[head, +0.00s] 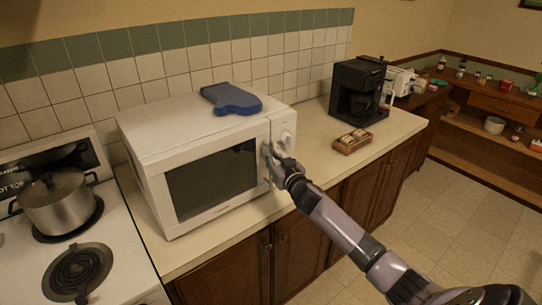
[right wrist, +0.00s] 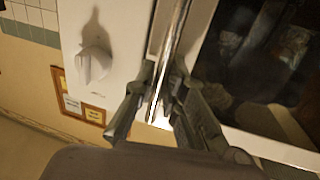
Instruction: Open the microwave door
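The white microwave (head: 185,122) stands on the counter in the head view, with its dark-windowed door (head: 212,184) closed. The door's upright metal handle (right wrist: 170,35) runs between the fingers of my right gripper (right wrist: 163,78) in the right wrist view. The fingers lie close against both sides of the handle and appear shut on it. In the head view my right gripper (head: 271,164) is at the right edge of the door and covers part of the handle. My left gripper is not in view.
A blue oven mitt (head: 231,99) lies on top of the microwave. A pot (head: 58,203) sits on the stove at left. A small wooden box (head: 353,142) and a black coffee maker (head: 359,92) stand on the counter at right. The floor in front is clear.

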